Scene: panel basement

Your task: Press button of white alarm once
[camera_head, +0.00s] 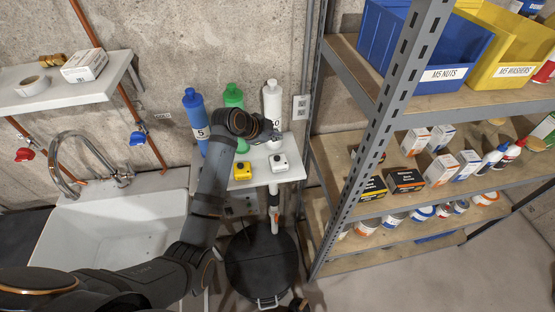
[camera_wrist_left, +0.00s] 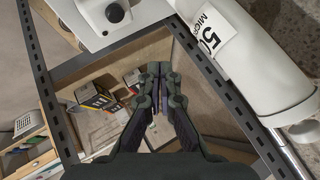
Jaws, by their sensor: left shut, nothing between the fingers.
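The white alarm (camera_head: 279,164), a small white box with a dark round button, sits on a small white shelf (camera_head: 291,174), right of a yellow alarm (camera_head: 242,171). My left gripper (camera_head: 272,134) is shut and empty, above and behind the white alarm beside the white bottle, apart from the alarm. In the left wrist view the shut fingers (camera_wrist_left: 160,72) point past the shelf edge. There the white alarm (camera_wrist_left: 92,22) is at the top left, partly cut off, with its black button (camera_wrist_left: 114,13) showing. My right gripper is not in view.
Blue (camera_head: 195,119), green (camera_head: 233,98) and white (camera_head: 272,95) bottles stand at the back of the small shelf. A metal rack (camera_head: 372,130) with boxes and bins stands close on the right. A sink (camera_head: 110,228) is left; a black lidded bin (camera_head: 262,265) is below.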

